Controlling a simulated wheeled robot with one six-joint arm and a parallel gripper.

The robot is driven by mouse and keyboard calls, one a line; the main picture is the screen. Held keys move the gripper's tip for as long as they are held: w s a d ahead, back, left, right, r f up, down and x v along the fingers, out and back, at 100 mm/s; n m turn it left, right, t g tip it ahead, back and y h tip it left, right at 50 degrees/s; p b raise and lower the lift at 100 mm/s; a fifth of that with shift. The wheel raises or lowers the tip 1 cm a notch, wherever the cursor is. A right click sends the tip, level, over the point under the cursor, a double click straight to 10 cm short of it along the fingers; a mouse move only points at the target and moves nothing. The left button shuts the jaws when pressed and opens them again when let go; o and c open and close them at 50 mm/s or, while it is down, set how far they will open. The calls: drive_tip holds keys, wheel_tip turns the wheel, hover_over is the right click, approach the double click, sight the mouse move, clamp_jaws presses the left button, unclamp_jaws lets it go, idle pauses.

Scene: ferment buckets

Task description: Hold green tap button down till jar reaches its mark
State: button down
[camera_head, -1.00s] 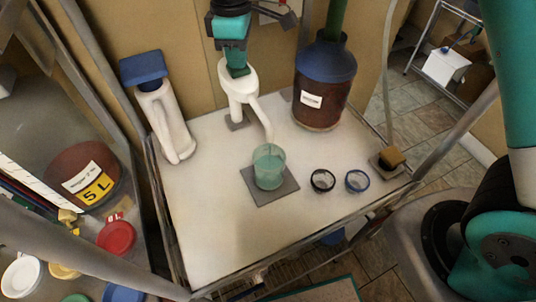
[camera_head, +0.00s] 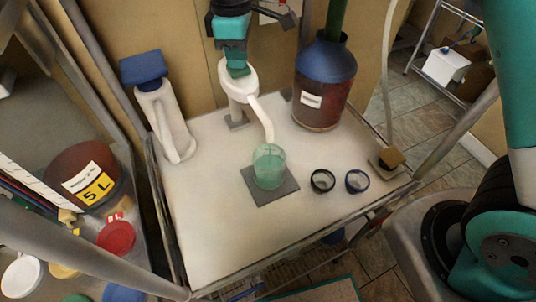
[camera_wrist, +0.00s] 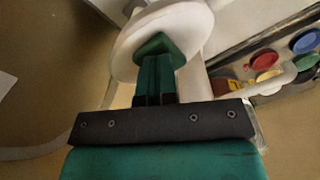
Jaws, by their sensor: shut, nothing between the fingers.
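The white tap (camera_head: 238,86) stands at the back of the table, its spout curving down over the jar. Its green button (camera_wrist: 155,48) shows on the white round head in the wrist view. My gripper (camera_wrist: 154,82) is shut and empty, its dark green fingertips at the button and seemingly touching it. In the head view my gripper (camera_head: 237,66) comes down onto the tap's top and hides most of the button. The clear jar (camera_head: 268,167) stands upright under the spout, looking greenish. The liquid level and any mark are too small to tell.
The jar stands on a grey square pad (camera_head: 285,190). Two dark-rimmed round pieces (camera_head: 322,181) lie to its right. A brown, blue-topped demijohn (camera_head: 322,90) stands behind, and a white, blue-topped stand (camera_head: 165,115) at left. The table's front (camera_head: 215,240) is clear.

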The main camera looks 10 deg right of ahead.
wheel_tip(320, 180, up, 6)
drive_tip(key=p, duration=0.5)
drive_tip(key=shift+r, duration=0.1)
idle(0.4)
drive_tip(key=s+d+m+y+b, duration=0.2)
drive_tip(key=s+d+m+b, duration=0.1)
drive_tip(key=s, duration=1)
drive_tip(key=s+d+f+m+y+b, duration=0.1)
drive_tip(key=s+d+m+b, duration=0.3)
drive_tip(key=s, duration=0.8)
drive_tip(key=shift+s+d+y+b, duration=0.35)
drive_tip(key=shift+d+y, duration=0.25)
drive_tip(key=shift+d, duration=0.15)
